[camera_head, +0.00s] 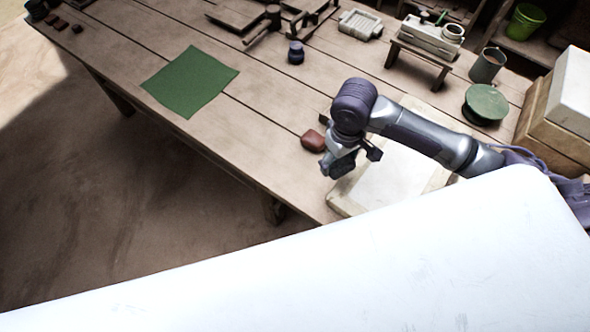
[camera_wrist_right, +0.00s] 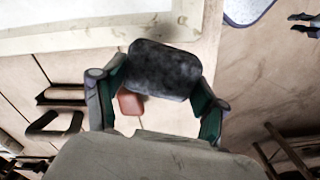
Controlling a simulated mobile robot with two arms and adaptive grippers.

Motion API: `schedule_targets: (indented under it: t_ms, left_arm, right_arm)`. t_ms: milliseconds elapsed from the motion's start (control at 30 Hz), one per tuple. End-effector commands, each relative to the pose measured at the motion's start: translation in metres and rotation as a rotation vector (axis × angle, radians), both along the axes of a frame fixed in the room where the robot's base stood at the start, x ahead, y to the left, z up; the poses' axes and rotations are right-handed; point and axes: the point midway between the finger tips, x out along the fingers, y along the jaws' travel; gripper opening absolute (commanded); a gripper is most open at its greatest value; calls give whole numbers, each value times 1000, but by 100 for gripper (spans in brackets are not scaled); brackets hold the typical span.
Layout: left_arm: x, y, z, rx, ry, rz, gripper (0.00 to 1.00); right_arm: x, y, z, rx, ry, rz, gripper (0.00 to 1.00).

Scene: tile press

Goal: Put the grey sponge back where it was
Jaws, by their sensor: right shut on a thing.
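The dark grey, speckled sponge (camera_wrist_right: 165,70) is between the fingers of my right gripper (camera_wrist_right: 160,88) in the wrist view. The fingers press on its two ends. In the head view my right gripper (camera_head: 350,160) points down over the table's near edge, beside a pale board; the sponge is hard to make out there. Two small dark prongs at the wrist view's upper right edge may be my left gripper (camera_wrist_right: 305,24), but its state is unclear. The head view does not show it.
A red-brown block (camera_head: 313,140) lies on the table (camera_head: 255,130) just left of the right gripper. The pale framed board (camera_head: 385,180) is to its right. A green cloth (camera_head: 190,81) lies farther left. A green round lid (camera_head: 486,102) and a mug (camera_head: 487,66) stand at the right.

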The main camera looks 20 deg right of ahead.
Motion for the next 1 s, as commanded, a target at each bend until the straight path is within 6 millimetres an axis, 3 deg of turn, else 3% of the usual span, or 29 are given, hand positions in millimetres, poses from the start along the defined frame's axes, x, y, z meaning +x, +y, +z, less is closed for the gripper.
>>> schedule_targets:
  t_ms: [133, 300, 500, 667, 900, 1000]
  left_arm:
    - [9, -5, 4, -7, -16, 0, 40]
    - [7, -4, 5, -6, -12, 1, 40]
    - [2, 0, 4, -1, -4, -1, 40]
    - [-2, 1, 5, 1, 2, -1, 40]
    - [-2, 1, 7, 2, 3, -1, 40]
    - [-2, 1, 7, 2, 3, -1, 40]
  right_arm:
    - [20, 25, -16, 3, -1, 3, 39]
    - [45, 56, -40, 2, -1, 3, 39]
    - [66, 79, -59, 0, -1, 3, 39]
    - [70, 84, -67, 0, 0, 2, 39]
    - [70, 84, -99, -1, 0, 1, 39]
    - [70, 84, -104, 0, -2, 3, 39]
